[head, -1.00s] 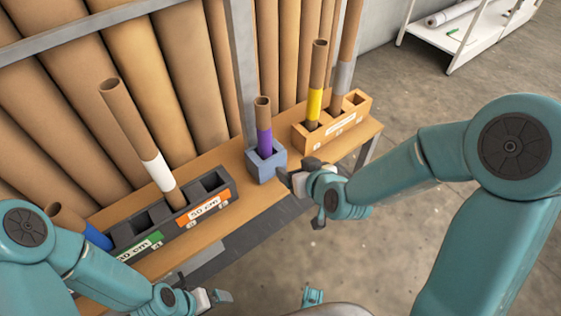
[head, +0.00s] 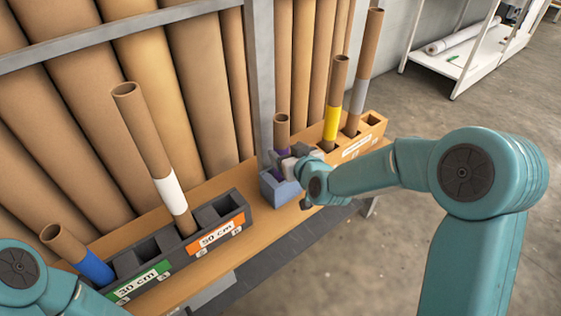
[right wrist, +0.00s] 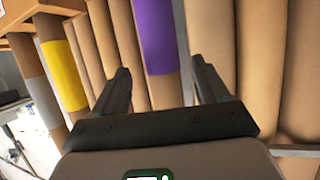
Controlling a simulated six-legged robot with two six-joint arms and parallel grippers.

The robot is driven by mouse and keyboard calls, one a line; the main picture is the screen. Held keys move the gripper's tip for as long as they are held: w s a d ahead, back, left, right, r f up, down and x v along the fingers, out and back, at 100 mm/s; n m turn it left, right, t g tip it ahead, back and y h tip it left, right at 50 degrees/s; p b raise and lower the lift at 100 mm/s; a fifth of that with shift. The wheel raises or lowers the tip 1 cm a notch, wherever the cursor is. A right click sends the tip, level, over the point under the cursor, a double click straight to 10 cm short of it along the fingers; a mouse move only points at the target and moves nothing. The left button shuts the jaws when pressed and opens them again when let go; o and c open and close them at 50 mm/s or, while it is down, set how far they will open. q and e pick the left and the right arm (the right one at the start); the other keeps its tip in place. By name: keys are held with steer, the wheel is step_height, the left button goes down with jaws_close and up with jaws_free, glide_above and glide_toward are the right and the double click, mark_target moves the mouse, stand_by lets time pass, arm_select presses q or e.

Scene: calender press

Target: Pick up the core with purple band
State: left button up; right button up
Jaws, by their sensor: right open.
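The core with the purple band (head: 281,130) stands upright in a small blue-grey holder (head: 280,193) on the wooden shelf. In the head view my right gripper (head: 281,157) is at the purple band and hides most of it. In the right wrist view the core's purple band (right wrist: 157,38) shows between the two open fingers of the right gripper (right wrist: 160,85), ahead of the palm. I cannot tell whether the fingers touch it. My left gripper is out of the head view; only part of that arm shows at lower left.
An orange holder (head: 372,148) to the right bears a yellow-banded core (head: 333,104) and a grey-banded core (head: 363,75). A dark holder (head: 237,201) to the left bears a white-banded core (head: 148,150) and a blue-banded core (head: 75,253). A grey post (head: 260,70) stands behind.

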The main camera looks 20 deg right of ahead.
mark_target(285, 150)
steer(key=x, duration=0.4)
steer(key=shift+w+a+f+b, duration=0.1)
steer(key=shift+f+b, duration=0.1)
steer(key=shift+b, duration=0.15)
steer(key=shift+w, duration=0.1)
steer(key=c, duration=1.1)
steer(key=shift+r, duration=0.15)
